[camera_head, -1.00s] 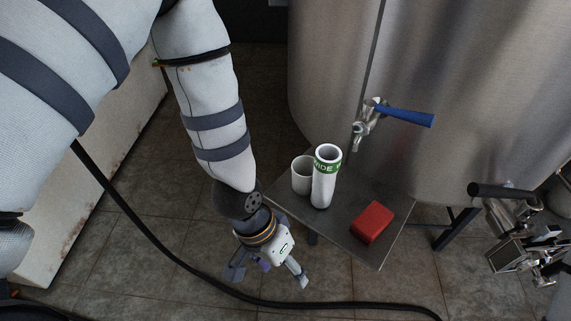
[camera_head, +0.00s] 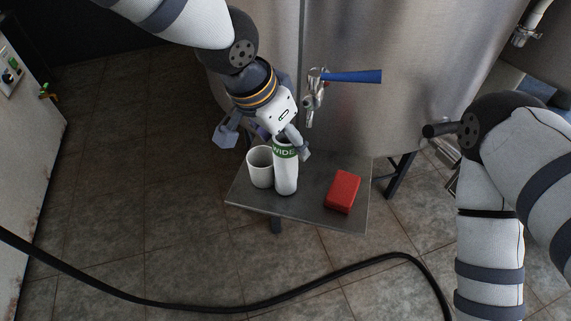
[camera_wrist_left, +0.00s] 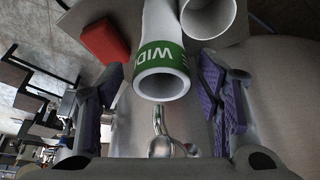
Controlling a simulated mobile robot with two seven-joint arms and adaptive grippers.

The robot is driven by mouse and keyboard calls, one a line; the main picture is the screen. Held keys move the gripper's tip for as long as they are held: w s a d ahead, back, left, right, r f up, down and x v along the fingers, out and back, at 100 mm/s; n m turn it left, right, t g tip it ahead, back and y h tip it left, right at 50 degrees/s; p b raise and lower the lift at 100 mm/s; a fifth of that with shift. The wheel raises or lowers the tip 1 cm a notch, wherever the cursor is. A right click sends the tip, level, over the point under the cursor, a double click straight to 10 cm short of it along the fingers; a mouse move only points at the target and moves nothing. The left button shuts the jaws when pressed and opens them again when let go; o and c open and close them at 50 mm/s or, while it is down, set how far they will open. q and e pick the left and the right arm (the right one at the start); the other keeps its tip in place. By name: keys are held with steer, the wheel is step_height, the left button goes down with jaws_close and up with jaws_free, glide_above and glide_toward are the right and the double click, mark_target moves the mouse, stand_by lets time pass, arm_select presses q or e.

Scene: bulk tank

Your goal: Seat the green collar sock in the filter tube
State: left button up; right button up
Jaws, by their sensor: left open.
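The green collar sock (camera_head: 286,175) is a tall white open-topped cylinder with a green band reading "WIDE". It stands upright on a small metal table. A shorter, wider white open cylinder (camera_head: 260,168) stands close on its left and may be the filter tube. My left gripper (camera_head: 264,142) is over the sock's top with its fingers spread. In the left wrist view, the sock's open rim (camera_wrist_left: 162,84) and green collar lie between the purple-padded fingers (camera_wrist_left: 160,105), with gaps on both sides. My right arm shows at the right, but its gripper is out of view.
A red block (camera_head: 343,190) lies on the metal table (camera_head: 318,213), right of the sock. A tap with a blue lever (camera_head: 352,76) sticks out from the steel tank (camera_head: 400,50) just behind. A black hose (camera_head: 330,268) runs across the floor.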

mark_target(286, 165)
arm_select(q)
steer(key=x, duration=0.4)
steer(key=shift+s+a, duration=0.15)
steer(key=shift+a, duration=0.05)
steer(key=shift+d+f, duration=0.15)
steer(key=shift+f, duration=0.1)
steer(key=shift+r, duration=0.15)
steer(key=shift+c, duration=0.6)
steer(key=c, duration=1.2)
